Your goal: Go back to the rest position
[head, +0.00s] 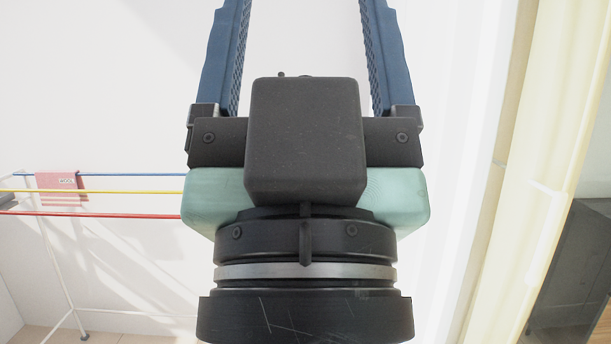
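My gripper (304,12) fills the middle of the head view, pointing up. Its two blue fingers stand wide apart, and their tips run out of the top of the picture. The part of the gap that shows is empty, with only pale wall behind it. The dark camera block and green housing of my gripper hide what is directly behind them.
A cream curtain (545,150) hangs at the right. A dark grey cabinet-like object (580,275) stands at the right edge.

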